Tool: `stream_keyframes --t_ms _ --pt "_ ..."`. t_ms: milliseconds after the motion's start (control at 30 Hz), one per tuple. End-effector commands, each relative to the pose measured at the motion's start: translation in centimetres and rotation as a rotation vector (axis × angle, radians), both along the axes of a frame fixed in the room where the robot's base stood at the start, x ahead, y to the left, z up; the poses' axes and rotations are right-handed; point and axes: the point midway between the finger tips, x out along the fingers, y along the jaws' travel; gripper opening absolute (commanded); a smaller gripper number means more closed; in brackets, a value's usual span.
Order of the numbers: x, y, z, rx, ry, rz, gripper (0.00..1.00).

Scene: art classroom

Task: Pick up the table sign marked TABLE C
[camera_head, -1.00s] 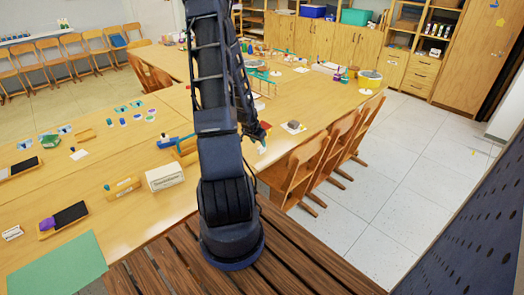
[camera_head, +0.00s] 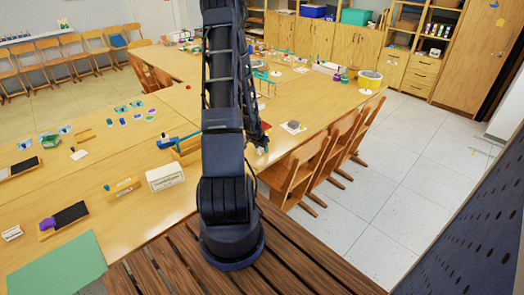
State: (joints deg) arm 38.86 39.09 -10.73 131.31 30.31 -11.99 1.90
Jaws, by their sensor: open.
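A white block-like sign (camera_head: 165,175) with dark print stands on the near wooden table, left of my arm. Its print is too small to read. A smaller white card-like sign (camera_head: 12,233) with dark marks is at the table's left edge, also unreadable. I cannot tell which one, if either, is marked TABLE C. My gripper (camera_head: 262,146) is open, partly hidden behind my arm, near the table's right edge by the chairs. It is well to the right of the white sign and apart from it. No held thing shows.
A dark board (camera_head: 64,218) and green sheet (camera_head: 58,266) are nearer. Wooden chairs (camera_head: 299,168) line the right edge; the floor (camera_head: 400,185) beyond is clear.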

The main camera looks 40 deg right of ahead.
Motion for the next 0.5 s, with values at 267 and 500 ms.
stream_keyframes --t_ms 267,500 --pt "-0.01 0.00 0.02 0.000 0.000 0.000 0.06" --pt "-0.01 0.00 0.03 0.000 0.000 0.000 0.00"
